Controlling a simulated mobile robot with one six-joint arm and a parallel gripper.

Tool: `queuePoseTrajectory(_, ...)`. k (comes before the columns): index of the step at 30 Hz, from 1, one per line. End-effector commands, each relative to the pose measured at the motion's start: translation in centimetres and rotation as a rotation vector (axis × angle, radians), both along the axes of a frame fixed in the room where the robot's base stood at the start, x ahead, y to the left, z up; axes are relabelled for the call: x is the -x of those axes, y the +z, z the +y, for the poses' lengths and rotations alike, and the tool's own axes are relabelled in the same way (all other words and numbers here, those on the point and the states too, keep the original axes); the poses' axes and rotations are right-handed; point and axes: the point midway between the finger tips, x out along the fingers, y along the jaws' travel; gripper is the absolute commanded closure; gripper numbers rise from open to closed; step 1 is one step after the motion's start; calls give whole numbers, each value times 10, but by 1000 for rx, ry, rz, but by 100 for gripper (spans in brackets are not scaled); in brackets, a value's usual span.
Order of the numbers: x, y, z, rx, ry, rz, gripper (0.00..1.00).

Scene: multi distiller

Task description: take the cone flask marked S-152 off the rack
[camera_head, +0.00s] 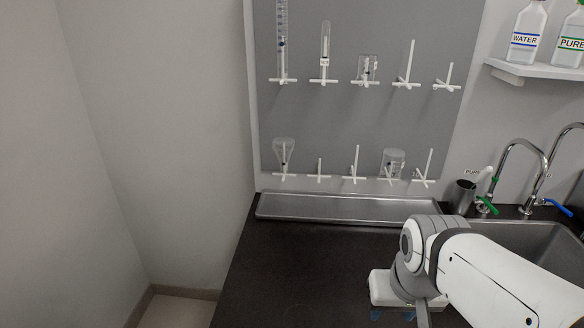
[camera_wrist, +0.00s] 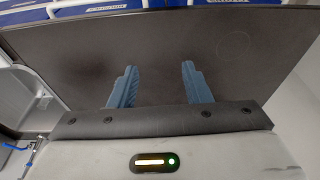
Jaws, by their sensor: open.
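A clear cone flask (camera_head: 284,152) hangs upside down on a peg at the lower left of the grey rack board (camera_head: 340,120). Its marking is too small to read. My gripper (camera_wrist: 158,84) is open and empty in the wrist view, its two blue fingers apart over the dark counter. In the head view my gripper is low in the picture, over the counter, right of and well below the flask, with its fingers barely showing. The flask does not show in the wrist view.
Other glassware hangs on the upper pegs, and a clear beaker (camera_head: 393,160) hangs at the lower right. A metal tray (camera_head: 340,208) lies below the board. A dark cup (camera_head: 463,195), taps and a sink (camera_head: 510,238) are to the right. The left front counter (camera_head: 285,275) is clear.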

Motion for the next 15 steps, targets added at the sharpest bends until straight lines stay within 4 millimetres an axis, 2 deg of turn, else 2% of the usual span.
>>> queuePoseTrajectory(2,-12,-3,6,-25,-39,-28,52)
queuePoseTrajectory(5,-45,-7,27,-107,-165,-105,52)
queuePoseTrajectory(11,-155,-8,83,-480,-626,-320,52)
queuePoseTrajectory(15,-229,-3,125,-839,-982,-406,52)
